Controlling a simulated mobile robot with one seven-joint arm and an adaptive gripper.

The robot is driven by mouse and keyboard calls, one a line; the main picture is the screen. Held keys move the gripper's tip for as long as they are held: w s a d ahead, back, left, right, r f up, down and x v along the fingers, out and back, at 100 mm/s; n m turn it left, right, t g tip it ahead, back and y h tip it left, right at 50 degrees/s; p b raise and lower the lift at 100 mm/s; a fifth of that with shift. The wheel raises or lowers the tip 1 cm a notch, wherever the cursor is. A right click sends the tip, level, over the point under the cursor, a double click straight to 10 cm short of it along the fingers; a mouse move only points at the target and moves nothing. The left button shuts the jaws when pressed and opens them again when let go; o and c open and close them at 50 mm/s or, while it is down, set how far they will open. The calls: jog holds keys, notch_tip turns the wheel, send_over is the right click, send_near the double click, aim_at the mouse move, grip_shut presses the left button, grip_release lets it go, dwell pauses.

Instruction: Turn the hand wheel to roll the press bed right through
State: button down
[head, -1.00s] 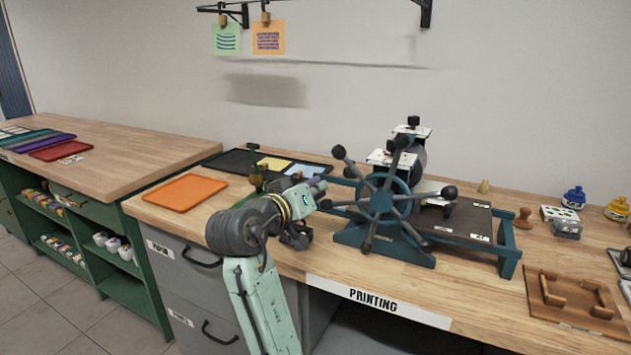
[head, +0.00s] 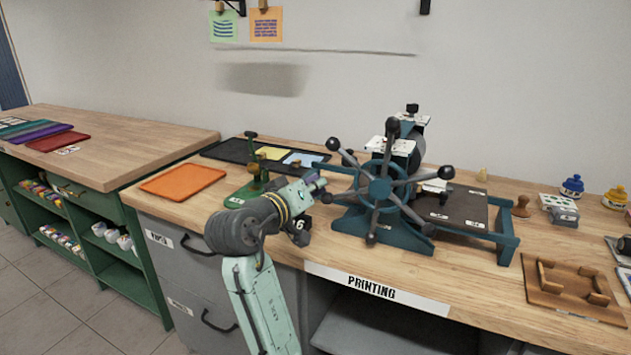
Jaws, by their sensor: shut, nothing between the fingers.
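The press stands on the printing bench with its spoked hand wheel (head: 380,190) facing me. The wheel has several grey spokes with dark ball knobs. The dark press bed (head: 455,208) shows to the right of the wheel, on the blue-green frame. The roller (head: 416,148) is behind the wheel and partly hidden by it and by white plates. My gripper (head: 321,187) is shut and empty, just left of the wheel, near the lower-left knob (head: 327,198). I cannot tell whether it touches that knob.
A green-based tool (head: 254,190) stands behind my arm. An orange tray (head: 182,181) lies to the left and a black tray (head: 236,150) behind. A wooden jig (head: 566,288) and ink jars (head: 572,186) are at right. Bare bench lies around the press foot.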

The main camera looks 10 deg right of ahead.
jog(key=f+n, duration=0.1)
jog(key=f, duration=0.1)
jog(key=s+d+f+n, duration=0.1)
jog(key=f+n, duration=0.1)
jog(key=d+f+n+h, duration=0.1)
jog(key=f, duration=0.1)
jog(key=shift+s+n+b, duration=0.2)
jog(key=shift+n+b, duration=0.1)
jog(key=d+f+n, duration=0.1)
jog(key=s+d+f+n, duration=0.1)
jog(key=n, duration=0.1)
jog(key=s+d+f+n, duration=0.1)
jog(key=shift+s+d+f+n+h+p, duration=0.25)
jog(key=shift+d+f+n+h+p, duration=0.15)
jog(key=shift+s+d+f+n, duration=0.2)
jog(key=shift+s+d+n, duration=0.1)
jog(key=shift+d+n, duration=0.15)
jog(key=shift+s+d+f, duration=0.25)
jog(key=shift+s+d, duration=0.1)
jog(key=shift+d, duration=0.2)
jog(key=shift+s, duration=0.1)
